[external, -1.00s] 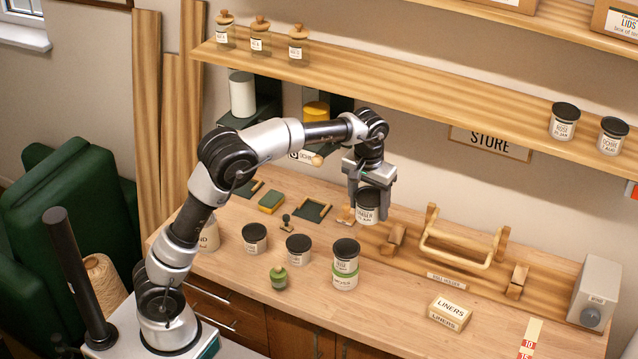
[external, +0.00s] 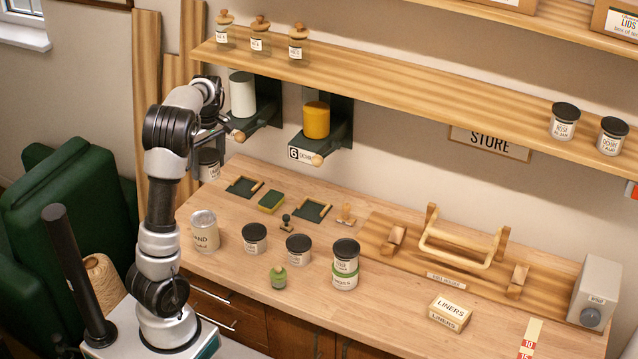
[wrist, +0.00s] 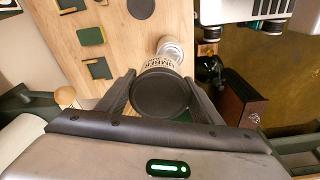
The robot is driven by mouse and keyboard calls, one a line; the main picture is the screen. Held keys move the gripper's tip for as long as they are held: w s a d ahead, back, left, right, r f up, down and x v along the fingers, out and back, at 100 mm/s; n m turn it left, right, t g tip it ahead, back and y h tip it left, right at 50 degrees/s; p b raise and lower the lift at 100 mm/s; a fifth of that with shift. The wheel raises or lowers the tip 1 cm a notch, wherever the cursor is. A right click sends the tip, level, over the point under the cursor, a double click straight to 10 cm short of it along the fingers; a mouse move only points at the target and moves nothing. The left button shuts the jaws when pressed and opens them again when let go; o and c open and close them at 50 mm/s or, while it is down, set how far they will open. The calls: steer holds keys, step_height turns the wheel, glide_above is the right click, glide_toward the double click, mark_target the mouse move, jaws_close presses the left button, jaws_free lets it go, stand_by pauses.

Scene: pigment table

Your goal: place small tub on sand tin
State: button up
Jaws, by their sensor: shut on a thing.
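My gripper (external: 207,140) is shut on a small tub (external: 209,164) with a black lid and a white label. In the wrist view, the tub (wrist: 160,95) sits upright between the two fingers (wrist: 160,88), its lid facing the camera. The sand tin (external: 204,232), pale with a metal top, stands on the left end of the bench. In the external view the held tub is above and behind the tin, apart from it. In the wrist view the sand tin (wrist: 170,46) shows just beyond the tub, which hides part of it.
Two black-lidded tubs (external: 254,238) (external: 298,249) and a stacked pair (external: 346,264) stand right of the tin, with a small green bottle (external: 278,277). The shelf (external: 400,88) and wall dispensers (external: 316,122) overhang the back. A wooden handled rack (external: 465,240) fills the right.

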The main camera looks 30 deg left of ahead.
steer(key=s+a+n, duration=0.1)
steer(key=s+a, duration=0.1)
steer(key=a, duration=0.1)
glide_above(202, 217)
steer(key=f, duration=1)
steer(key=shift+s+d+f, duration=0.15)
steer(key=shift+d+f, duration=0.1)
steer(key=shift+f, duration=2.35)
steer(key=shift+f+b, duration=0.1)
steer(key=shift+b, duration=0.2)
steer(key=o, duration=0.8)
steer(key=shift+f, duration=0.1)
steer(key=shift+c, duration=0.2)
steer(key=o, duration=0.4)
steer(key=shift+o, duration=0.2)
steer(key=r, duration=0.4)
steer(key=d+r, duration=0.1)
steer(key=r, duration=0.7)
steer(key=shift+s+d+r+p, duration=0.1)
steer(key=shift+d+r+p, duration=0.15)
steer(key=shift+p, duration=0.15)
